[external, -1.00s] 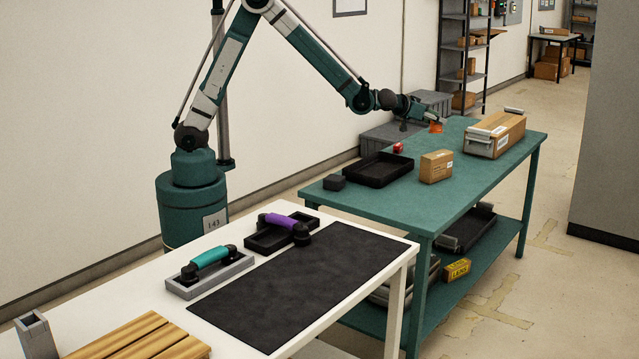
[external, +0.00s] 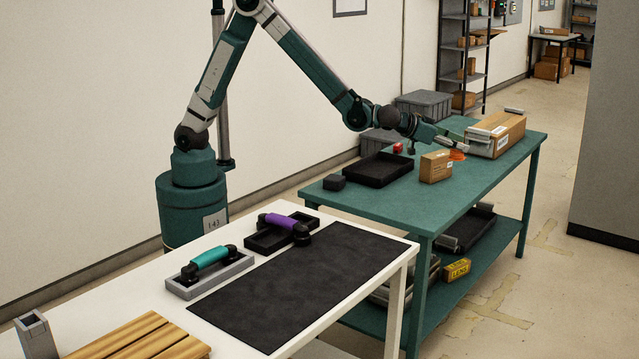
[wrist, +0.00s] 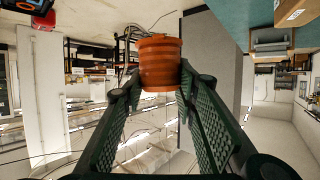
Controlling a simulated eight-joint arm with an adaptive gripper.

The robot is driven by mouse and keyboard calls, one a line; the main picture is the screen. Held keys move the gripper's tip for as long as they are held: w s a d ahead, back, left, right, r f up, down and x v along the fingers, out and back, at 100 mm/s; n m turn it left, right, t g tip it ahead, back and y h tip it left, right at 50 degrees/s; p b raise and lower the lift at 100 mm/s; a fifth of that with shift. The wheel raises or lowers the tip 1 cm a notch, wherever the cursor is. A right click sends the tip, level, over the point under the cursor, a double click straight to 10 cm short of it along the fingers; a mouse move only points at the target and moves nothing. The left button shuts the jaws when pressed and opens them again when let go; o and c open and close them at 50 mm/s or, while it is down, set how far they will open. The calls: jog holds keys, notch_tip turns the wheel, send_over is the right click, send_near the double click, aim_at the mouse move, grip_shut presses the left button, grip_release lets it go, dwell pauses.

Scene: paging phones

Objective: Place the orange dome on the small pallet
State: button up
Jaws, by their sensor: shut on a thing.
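The orange dome (external: 457,155) is small and partly hidden behind a cardboard box in the external view. In the wrist view the orange dome (wrist: 160,62) shows as a ribbed orange body between the fingertips. My gripper (external: 458,147) is shut on it over the green table, and its two fingers show in the wrist view (wrist: 160,86). I cannot tell the exact height above the table. A wooden slatted pallet (external: 140,338) lies at the front left of the white table, far from my gripper, with nothing on it.
The green table (external: 400,200) holds a cardboard box (external: 436,167), a larger carton (external: 495,135), a black tray (external: 378,170), a red item (external: 397,148) and a dark block (external: 334,182). The white table has a black mat (external: 300,285) and teal-handled (external: 210,258) and purple-handled (external: 283,221) phones.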

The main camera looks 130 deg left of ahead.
jog(key=w+d+m+t+h, duration=0.1)
jog(key=w+d, duration=0.3)
jog(key=d, duration=0.7)
jog(key=w+d+m+t+h, duration=0.15)
jog(key=w+d, duration=0.25)
jog(key=d, duration=0.7)
jog(key=w+d+m+t+h, duration=0.15)
jog(key=w+d, duration=0.25)
jog(key=d, duration=0.7)
jog(key=d+m+h, duration=0.3)
jog(key=d+m, duration=0.1)
jog(key=d, duration=2.9)
jog(key=s+d+m+t+h, duration=0.15)
jog(key=s+d, duration=0.35)
jog(key=d, duration=1.1)
jog(key=s+d+m+g+h, duration=0.1)
jog(key=s+d+m+h, duration=0.35)
jog(key=d, duration=1.15)
jog(key=s+d+m+h, duration=0.1)
jog(key=s+d, duration=0.9)
jog(key=d, duration=0.2)
jog(key=s+d+h, duration=0.1)
jog(key=s+d, duration=0.9)
jog(key=d, duration=0.3)
jog(key=shift+s+d+f, duration=0.1)
jog(key=shift+s+f, duration=0.05)
jog(key=shift+f, duration=1.1)
jog(key=shift+s+f, duration=0.15)
jog(key=shift+f, duration=1.1)
jog(key=shift+f, duration=0.1)
